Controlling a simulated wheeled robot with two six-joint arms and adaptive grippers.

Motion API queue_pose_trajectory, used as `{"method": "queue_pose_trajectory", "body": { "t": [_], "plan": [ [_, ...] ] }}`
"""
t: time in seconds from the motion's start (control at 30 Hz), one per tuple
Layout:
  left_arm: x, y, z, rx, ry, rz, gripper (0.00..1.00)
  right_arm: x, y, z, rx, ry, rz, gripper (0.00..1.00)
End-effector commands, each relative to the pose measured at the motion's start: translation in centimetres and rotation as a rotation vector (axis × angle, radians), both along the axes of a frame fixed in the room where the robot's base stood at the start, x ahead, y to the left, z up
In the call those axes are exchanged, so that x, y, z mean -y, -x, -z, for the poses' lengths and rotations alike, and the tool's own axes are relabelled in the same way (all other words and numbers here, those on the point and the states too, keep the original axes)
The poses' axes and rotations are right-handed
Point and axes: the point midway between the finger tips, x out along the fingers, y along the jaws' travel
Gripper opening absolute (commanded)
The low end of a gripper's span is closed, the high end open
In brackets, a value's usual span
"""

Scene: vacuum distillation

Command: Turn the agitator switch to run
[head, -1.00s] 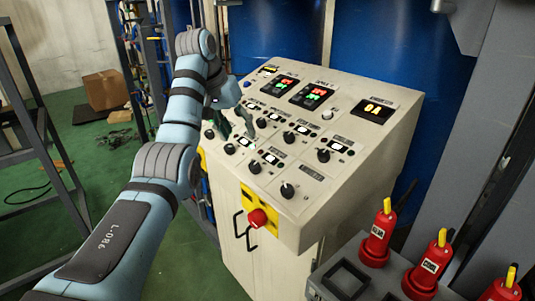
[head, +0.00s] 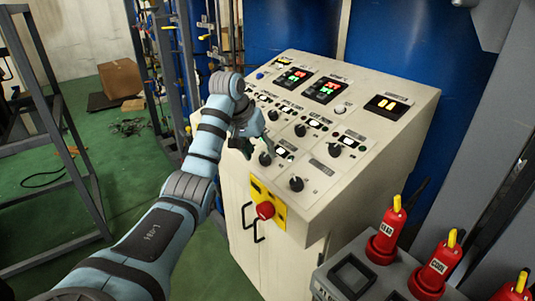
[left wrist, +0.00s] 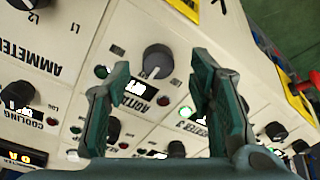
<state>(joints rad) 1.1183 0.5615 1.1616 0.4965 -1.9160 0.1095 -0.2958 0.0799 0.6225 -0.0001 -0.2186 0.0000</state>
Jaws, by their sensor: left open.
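The agitator switch is a round grey-black knob (left wrist: 157,62) on the sloping panel. In the left wrist view it sits between my fingertips, beside an upside-down label partly hidden by a finger. In the head view I take it to be the front knob (head: 265,158) just by my left fingertips. My left gripper (head: 257,143) is over the panel's front left part; in the left wrist view its two green fingers (left wrist: 160,72) are spread, one on each side of the knob. I cannot tell whether they touch it. My right gripper is not in view.
Neighbouring knobs stand close by: the ammeter knob (head: 297,183) and the cooling knob (head: 333,150). A red emergency button (head: 265,210) on a yellow plate is on the cabinet front. Blue drums (head: 385,40) are behind.

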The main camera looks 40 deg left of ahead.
Motion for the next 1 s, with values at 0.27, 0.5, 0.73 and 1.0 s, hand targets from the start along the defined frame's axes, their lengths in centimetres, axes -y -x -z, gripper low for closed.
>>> {"method": "queue_pose_trajectory", "body": {
  "t": [0.27,0.5,0.73,1.0],
  "plan": [
    [0.1,-0.4,2.0,0.001,0.001,0.0,0.49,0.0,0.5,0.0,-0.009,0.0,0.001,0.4],
    [0.1,-0.4,2.1,0.001,0.001,0.0,0.49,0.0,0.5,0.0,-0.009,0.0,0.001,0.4],
    [0.1,-0.4,2.0,0.001,0.0,0.0,0.14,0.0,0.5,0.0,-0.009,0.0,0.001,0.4],
    [0.1,-0.4,2.0,0.002,-0.002,0.007,0.0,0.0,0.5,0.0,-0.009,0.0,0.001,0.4]
  ]
}}
